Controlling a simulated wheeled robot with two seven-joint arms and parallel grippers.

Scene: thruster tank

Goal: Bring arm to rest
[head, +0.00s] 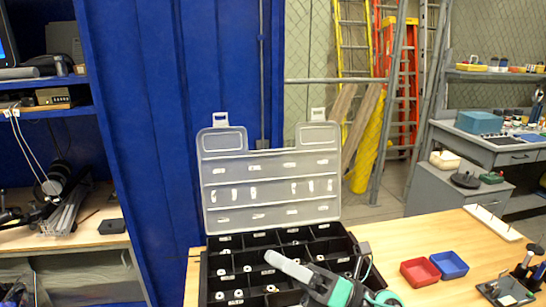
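My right gripper (280,262) reaches in from the bottom, right of centre, with its pale grey finger end pointing up and left. It shows over the open black compartment case (203,278) on the wooden table. The fingers overlap into one pale shape, so I cannot tell whether they are apart or hold anything. The teal and black wrist of my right arm is behind them, covering the case's lower right part. My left gripper is not in view.
The case's clear lid (270,172) stands up behind it. Small parts lie in several compartments. Right of the case are a red bin (420,272), a blue bin (449,265) and a black tool holder (505,291). The wooden table (400,240) is bare between case and bins.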

